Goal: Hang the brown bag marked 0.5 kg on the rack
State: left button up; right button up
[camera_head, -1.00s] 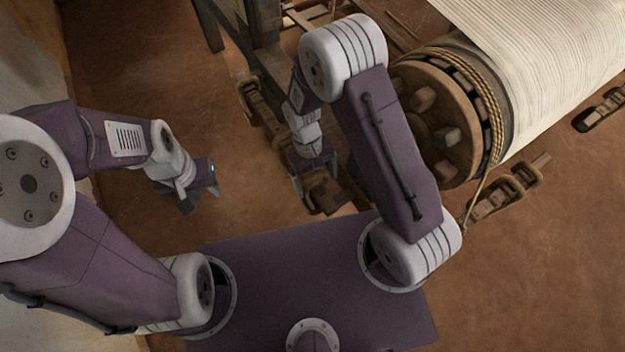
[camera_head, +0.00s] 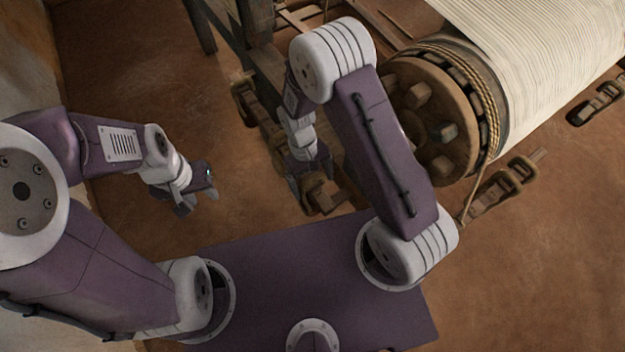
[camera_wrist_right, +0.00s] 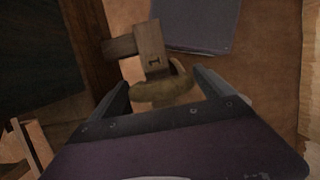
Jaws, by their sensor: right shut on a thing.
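My right gripper (camera_head: 308,182) is low beside the loom, its fingers around a brown thing (camera_head: 324,198). In the right wrist view, a rounded olive-brown piece (camera_wrist_right: 160,93) sits between the fingers, against a wooden block (camera_wrist_right: 152,50) with a small dark mark like a "1". I cannot read 0.5 kg anywhere, and cannot tell whether this piece is the bag. My left gripper (camera_head: 197,201) is empty, its fingers apart, over bare floor at the left. I cannot pick out the rack for certain.
The loom's cloth roll (camera_head: 545,70) and its wooden end wheel (camera_head: 432,120) with rope stand right of my right arm. Wooden pieces (camera_head: 252,108) stand left of that arm and others (camera_head: 503,190) lie at the right. The brown floor (camera_head: 130,80) at the left is clear.

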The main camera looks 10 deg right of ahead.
jog(key=o, duration=1.8)
jog(key=shift+f, duration=0.1)
jog(key=p+v, duration=0.2)
jog(key=v, duration=0.7)
